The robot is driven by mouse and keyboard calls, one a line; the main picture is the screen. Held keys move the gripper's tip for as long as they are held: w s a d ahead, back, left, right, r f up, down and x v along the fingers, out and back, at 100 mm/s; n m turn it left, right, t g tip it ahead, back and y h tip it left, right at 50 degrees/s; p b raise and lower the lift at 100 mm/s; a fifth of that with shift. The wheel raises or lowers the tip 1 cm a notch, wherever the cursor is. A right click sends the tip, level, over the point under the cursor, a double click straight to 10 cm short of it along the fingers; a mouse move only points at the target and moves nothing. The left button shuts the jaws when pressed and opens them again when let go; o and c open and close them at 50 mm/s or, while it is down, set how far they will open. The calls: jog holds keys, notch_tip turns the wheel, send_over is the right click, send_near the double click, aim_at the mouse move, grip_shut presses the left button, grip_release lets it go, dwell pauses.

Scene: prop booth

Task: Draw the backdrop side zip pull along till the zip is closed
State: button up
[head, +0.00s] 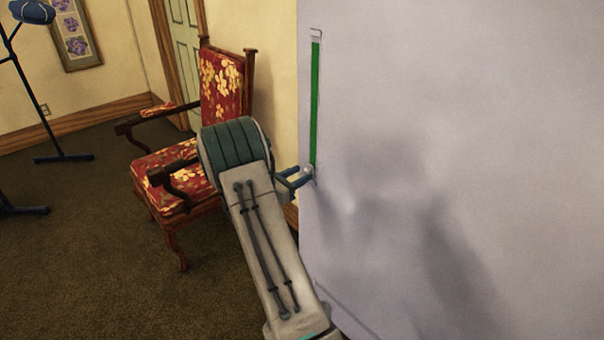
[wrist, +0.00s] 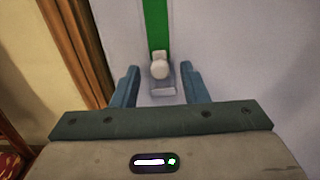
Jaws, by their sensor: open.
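The grey backdrop (head: 450,120) fills the right side of the head view. A green strip (head: 315,105) runs upright near its left edge, with a small pale end piece (head: 316,34) at the top. The pale, rounded zip pull (head: 308,170) is at the strip's lower end. In the wrist view the zip pull (wrist: 159,69) sits below the green strip (wrist: 155,25), above a pale bottom end piece (wrist: 162,91). My gripper (wrist: 158,80) is open, with one blue finger on each side of the pull and a visible gap to both. My gripper (head: 300,177) partly hides behind my arm in the head view.
A red floral armchair (head: 222,90) with wooden arms stands left of the backdrop, close behind my arm. A dark stand with a blue cap (head: 32,11) is at the far left.

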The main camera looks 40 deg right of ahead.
jog(key=shift+d, duration=0.75)
grip_shut()
notch_tip(320, 180, up, 37)
jog(key=p, duration=1.8)
jog(key=shift+f+p, duration=0.1)
jog(key=shift+p, duration=0.3)
grip_release()
jog(key=shift+a, duration=0.1)
jog(key=s+a+b, duration=0.1)
jog(key=a+b, duration=0.2)
jog(key=a, duration=1)
jog(key=shift+a, duration=0.35)
